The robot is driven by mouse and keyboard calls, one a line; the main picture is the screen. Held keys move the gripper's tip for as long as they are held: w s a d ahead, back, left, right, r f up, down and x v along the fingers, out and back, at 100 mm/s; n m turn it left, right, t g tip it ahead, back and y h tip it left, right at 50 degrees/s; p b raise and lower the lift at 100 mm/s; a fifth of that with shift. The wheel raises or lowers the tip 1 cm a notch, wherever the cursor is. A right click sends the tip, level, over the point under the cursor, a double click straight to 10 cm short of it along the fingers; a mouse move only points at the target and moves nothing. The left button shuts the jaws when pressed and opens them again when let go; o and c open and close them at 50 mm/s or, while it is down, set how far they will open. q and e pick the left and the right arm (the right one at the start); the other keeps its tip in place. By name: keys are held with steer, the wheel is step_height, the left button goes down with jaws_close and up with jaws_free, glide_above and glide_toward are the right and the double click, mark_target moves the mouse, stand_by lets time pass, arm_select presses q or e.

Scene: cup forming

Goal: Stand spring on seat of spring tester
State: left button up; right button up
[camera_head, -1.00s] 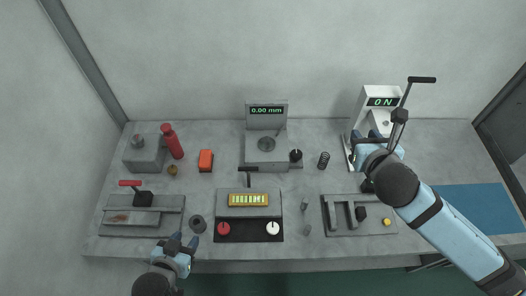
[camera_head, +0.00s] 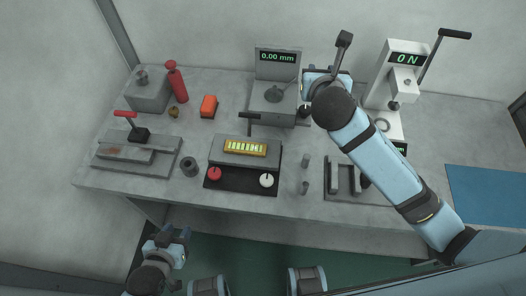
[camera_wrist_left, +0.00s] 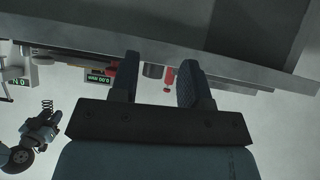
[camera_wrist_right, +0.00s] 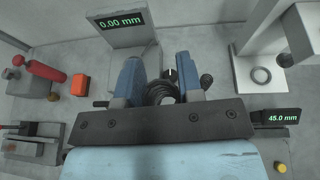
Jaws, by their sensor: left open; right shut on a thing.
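The spring tester (camera_head: 405,52) is the white stand with the "0 N" readout and a lever at the back right. Its ring-shaped seat (camera_head: 382,125) is empty; the seat also shows in the right wrist view (camera_wrist_right: 261,75). My right gripper (camera_wrist_right: 160,85) is shut on the dark coil spring (camera_wrist_right: 161,94), left of the tester. The left wrist view also shows the spring (camera_wrist_left: 47,104) at that gripper's tips. In the head view my right arm hides the spring. My left gripper (camera_head: 173,237) is open and empty in front of the table.
The "0.00 mm" gauge stand (camera_head: 277,65) is just left of my right gripper. A grey slotted fixture (camera_head: 345,190) lies in front of the tester. The red bottle (camera_head: 176,82) and orange block (camera_head: 208,106) stand farther left. A blue mat (camera_head: 488,195) lies at the right.

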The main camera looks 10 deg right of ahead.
steer(key=w+a+f+b, duration=0.2)
steer(key=b, duration=0.4)
glide_above(295, 138)
step_height(295, 138, down, 15)
step_height(295, 138, down, 4)
steer(key=shift+r+m+g+h+b, duration=0.2)
steer(key=shift+m+g+h+b, duration=0.1)
steer(key=shift+m+h+b, duration=0.15)
steer(key=shift+f, duration=0.35)
arm_select(q)
step_height(295, 138, down, 6)
steer(key=w, duration=0.1)
arm_select(e)
steer(key=o, duration=0.9)
arm_select(q)
steer(key=shift+d+f, duration=0.2)
steer(key=shift+d, duration=0.05)
arm_select(e)
steer(key=shift+o, duration=0.2)
